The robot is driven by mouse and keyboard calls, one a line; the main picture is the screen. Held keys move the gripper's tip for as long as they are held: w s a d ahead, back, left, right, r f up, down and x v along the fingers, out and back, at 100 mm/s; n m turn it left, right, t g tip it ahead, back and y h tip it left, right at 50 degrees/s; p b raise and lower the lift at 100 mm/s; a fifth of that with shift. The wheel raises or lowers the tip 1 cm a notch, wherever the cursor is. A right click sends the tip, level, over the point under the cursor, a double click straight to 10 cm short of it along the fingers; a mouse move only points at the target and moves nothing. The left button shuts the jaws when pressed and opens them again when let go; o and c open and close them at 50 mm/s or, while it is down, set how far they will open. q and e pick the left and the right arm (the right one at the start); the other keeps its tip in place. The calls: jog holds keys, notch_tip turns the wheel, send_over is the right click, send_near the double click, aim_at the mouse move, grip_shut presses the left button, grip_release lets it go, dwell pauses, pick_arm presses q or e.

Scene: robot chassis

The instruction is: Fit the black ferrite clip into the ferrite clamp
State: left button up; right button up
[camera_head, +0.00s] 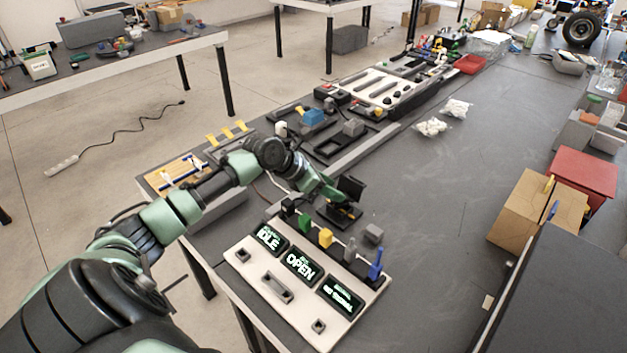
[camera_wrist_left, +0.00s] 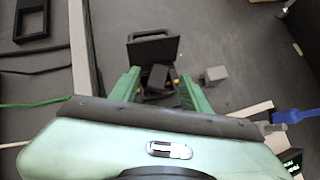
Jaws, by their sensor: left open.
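A black device with a raised flap, which looks like the ferrite clamp (camera_head: 350,187), stands on the table beyond the control panel; it also shows in the left wrist view (camera_wrist_left: 152,48). A small dark block, perhaps the black ferrite clip (camera_wrist_left: 158,77), is in front of the flap, between my fingers in the picture. I cannot tell whether it is seated or touching a finger. My left gripper (camera_wrist_left: 158,84) is open, its two green fingers pointing at the clamp. In the head view the left gripper (camera_head: 338,203) partly hides the clamp's base. My right gripper is not in view.
A grey block (camera_head: 374,234) lies right of the clamp. The white panel (camera_head: 262,296) with lit displays and coloured upright pieces is in front. Black trays (camera_head: 345,140) and a grey rail (camera_head: 362,148) lie behind. The table to the right is largely clear up to a cardboard box (camera_head: 520,212).

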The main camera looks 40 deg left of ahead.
pick_arm(q)
jog(key=v, duration=0.9)
jog(key=shift+s+r, duration=0.15)
jog(key=shift+r, duration=0.05)
